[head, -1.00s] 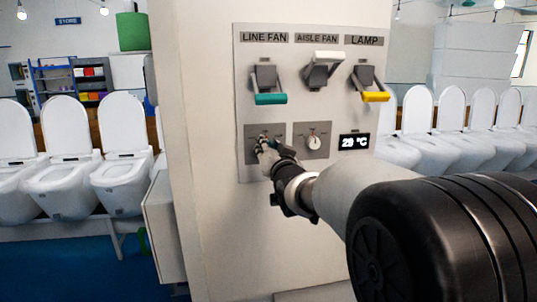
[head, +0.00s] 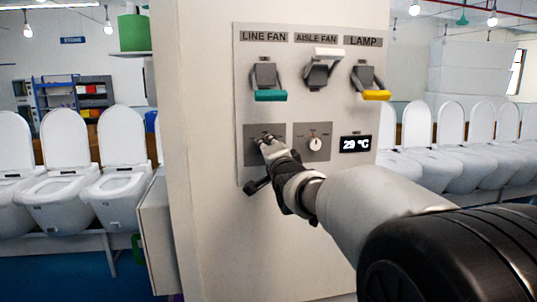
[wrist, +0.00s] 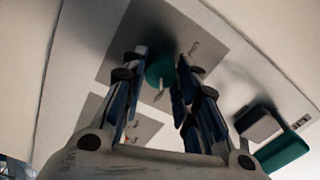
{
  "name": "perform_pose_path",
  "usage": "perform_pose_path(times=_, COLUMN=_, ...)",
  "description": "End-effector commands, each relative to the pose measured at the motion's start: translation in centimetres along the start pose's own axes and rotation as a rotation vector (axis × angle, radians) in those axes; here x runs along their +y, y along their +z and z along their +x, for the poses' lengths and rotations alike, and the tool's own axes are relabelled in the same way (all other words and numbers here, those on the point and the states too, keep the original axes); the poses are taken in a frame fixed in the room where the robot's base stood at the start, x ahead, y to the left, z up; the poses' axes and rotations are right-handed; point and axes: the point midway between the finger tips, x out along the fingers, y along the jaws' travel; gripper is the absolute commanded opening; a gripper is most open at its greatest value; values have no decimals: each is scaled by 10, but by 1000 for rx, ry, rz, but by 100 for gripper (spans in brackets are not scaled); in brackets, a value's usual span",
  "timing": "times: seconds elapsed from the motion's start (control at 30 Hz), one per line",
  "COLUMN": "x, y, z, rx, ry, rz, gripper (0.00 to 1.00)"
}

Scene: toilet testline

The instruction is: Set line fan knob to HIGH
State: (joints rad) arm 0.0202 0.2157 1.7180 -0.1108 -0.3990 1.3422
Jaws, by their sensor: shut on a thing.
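The line fan knob is a teal round knob (wrist: 160,72) with a pale pointer, on a grey square plate (wrist: 122,40) in the wrist view. My gripper (wrist: 158,70) has its two fingers on either side of the knob and is shut on it. In the head view my gripper (head: 265,143) reaches the lower left plate (head: 251,133), under the LINE FAN label (head: 263,36), and hides the knob. The setting marks are too small and blurred to read, so I cannot tell the knob's setting.
The panel (head: 240,110) also holds a teal-handled switch (head: 270,95), a white-handled switch (head: 328,53), a yellow-handled switch (head: 376,95), a second knob with a white face (head: 315,143) and a temperature display (head: 355,144). Rows of white toilets (head: 63,190) stand on both sides.

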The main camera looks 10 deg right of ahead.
Motion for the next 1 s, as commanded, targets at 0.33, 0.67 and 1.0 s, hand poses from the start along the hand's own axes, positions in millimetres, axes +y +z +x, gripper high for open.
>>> perform_pose_path(times=0.33, x=0, y=0, z=0, rx=3, ry=-1, rz=82, gripper=4)
perform_pose_path(times=0.67, x=0, y=0, z=0, rx=3, ry=-1, rz=86, gripper=4)
perform_pose_path(times=1.0, x=0, y=0, z=0, rx=3, ry=-1, rz=85, gripper=46)
